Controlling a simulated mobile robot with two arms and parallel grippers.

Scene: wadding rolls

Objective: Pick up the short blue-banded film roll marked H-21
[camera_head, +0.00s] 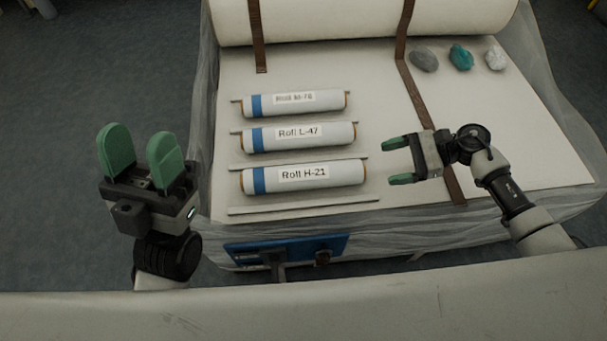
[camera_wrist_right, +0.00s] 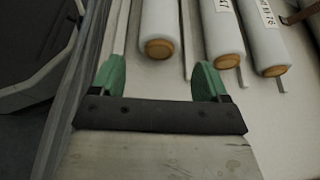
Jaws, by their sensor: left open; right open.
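The film roll marked H-21 (camera_head: 338,174) is white with a blue band near its left end and lies nearest the front of the table. It lies between thin rails. In the right wrist view, a roll with a tan end (camera_wrist_right: 160,28), most likely H-21, lies ahead of the fingers, between them. My right gripper (camera_head: 394,161) is open and empty to the right of the roll, apart from it, fingers pointing left. It also shows in the right wrist view (camera_wrist_right: 158,82). My left gripper (camera_head: 139,155) is open and empty, left of the table, fingers pointing up.
Roll L-47 (camera_head: 340,134) and a third roll (camera_head: 325,101), its label blurred, lie behind, also blue-banded. A large white roll (camera_head: 340,18) with brown straps (camera_head: 420,92) lies at the back. Three stones (camera_head: 461,57) sit back right. A blue panel (camera_head: 300,246) hangs at the front.

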